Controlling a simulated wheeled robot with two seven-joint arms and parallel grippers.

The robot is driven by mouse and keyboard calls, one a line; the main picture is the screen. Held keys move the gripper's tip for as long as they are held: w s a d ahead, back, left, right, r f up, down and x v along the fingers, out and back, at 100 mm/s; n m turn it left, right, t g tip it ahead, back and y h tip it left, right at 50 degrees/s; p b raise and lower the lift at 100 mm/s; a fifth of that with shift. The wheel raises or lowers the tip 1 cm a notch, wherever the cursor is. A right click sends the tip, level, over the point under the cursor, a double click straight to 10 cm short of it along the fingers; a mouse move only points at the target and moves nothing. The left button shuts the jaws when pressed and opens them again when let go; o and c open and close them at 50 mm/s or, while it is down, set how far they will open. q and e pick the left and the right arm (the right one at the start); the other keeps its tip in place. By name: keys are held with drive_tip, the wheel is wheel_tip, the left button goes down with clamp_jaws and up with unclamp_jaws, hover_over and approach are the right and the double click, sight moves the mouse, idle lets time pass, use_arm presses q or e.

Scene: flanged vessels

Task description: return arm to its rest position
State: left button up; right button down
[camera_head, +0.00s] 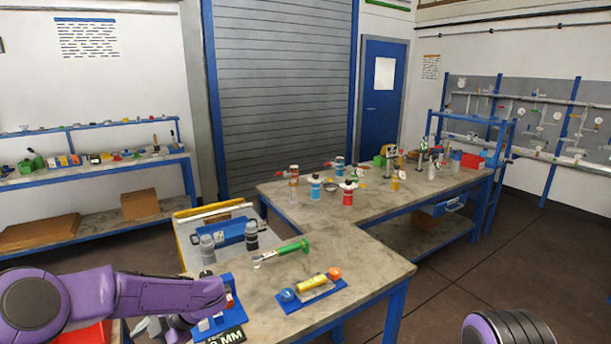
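My purple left arm (110,302) comes in from the left edge and reaches over the near left corner of the workbench (345,262). Its wrist end bends down beside a blue stand with a dark "MM" label (222,332). The fingers of my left gripper are not clear there, so its opening cannot be told. A purple link of my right arm (508,328) shows at the bottom right, over the floor and clear of the bench. My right gripper is outside the view.
A blue tray (313,294) holding a yellow cylinder and a green-handled tool (282,252) lie on the near bench. Grey bottles stand by a blue toolbox (233,232). Several bottles and fittings crowd the far bench. Floor at right is clear.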

use_arm(q)
drive_tip(key=s+d+f+m+t+h+b, duration=0.1)
drive_tip(key=s+f+m+t+b, duration=0.2)
drive_tip(key=s+f+m+t, duration=0.65)
drive_tip(key=s+d+f+m+g+b, duration=0.15)
drive_tip(key=f+m+b, duration=0.35)
drive_tip(key=f, duration=1)
drive_tip(key=s+d+f+m+g+h, duration=0.1)
drive_tip(key=s+f+m+h, duration=0.1)
drive_tip(key=s, duration=0.8)
drive_tip(key=s+d+f+m+g+h+b, duration=0.1)
drive_tip(key=s+f+m, duration=0.4)
drive_tip(key=s, duration=0.5)
drive_tip(key=d+h, duration=0.1)
drive_tip(key=h, duration=0.1)
drive_tip(key=shift+s+f+h+b, duration=0.3)
drive_tip(key=shift+f, duration=0.05)
